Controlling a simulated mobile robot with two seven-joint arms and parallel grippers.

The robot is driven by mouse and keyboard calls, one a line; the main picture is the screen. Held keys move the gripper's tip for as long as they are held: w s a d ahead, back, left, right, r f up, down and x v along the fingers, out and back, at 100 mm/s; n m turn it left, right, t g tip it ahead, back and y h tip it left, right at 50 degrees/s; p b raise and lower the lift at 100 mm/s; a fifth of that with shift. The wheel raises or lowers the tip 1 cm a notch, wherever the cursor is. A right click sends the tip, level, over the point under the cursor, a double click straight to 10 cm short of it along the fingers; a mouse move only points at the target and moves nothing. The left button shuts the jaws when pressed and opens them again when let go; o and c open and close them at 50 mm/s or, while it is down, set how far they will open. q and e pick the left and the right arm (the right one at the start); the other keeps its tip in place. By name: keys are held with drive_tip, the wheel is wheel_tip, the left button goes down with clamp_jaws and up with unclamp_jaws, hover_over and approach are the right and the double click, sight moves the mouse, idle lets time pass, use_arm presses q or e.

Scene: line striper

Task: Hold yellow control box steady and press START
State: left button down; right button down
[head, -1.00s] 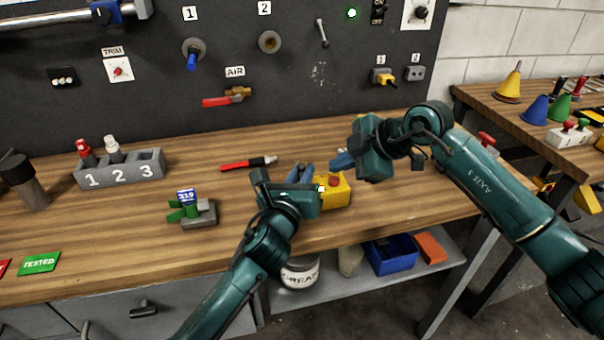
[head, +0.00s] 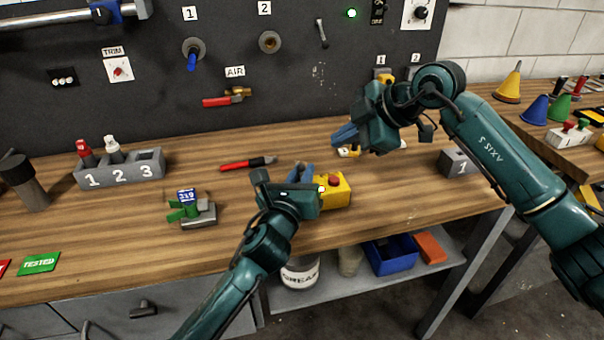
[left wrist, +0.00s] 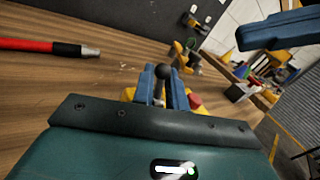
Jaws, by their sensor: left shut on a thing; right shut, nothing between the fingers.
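The yellow control box (head: 338,198) stands on the bench just right of my left gripper, with a red button on its top. My left gripper (head: 301,172) is low over the bench, its blue fingers shut on the box. In the left wrist view a black ball-topped lever stands between the fingers (left wrist: 160,88), with yellow parts of the box (left wrist: 127,95) and the red button on either side. The gripper hides much of the box, and I cannot make out a START label. My right gripper (head: 344,135) is shut and empty, above and behind the box.
A grey holder (head: 121,172) and a green clamp-like fixture (head: 190,212) stand to the left. A grey numbered block (head: 458,161) stands at the bench's right. The dark panel (head: 150,100) rises behind.

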use_arm(q)
drive_tip(key=shift+r, duration=0.1)
drive_tip(key=c, duration=1.3)
unclamp_jaws()
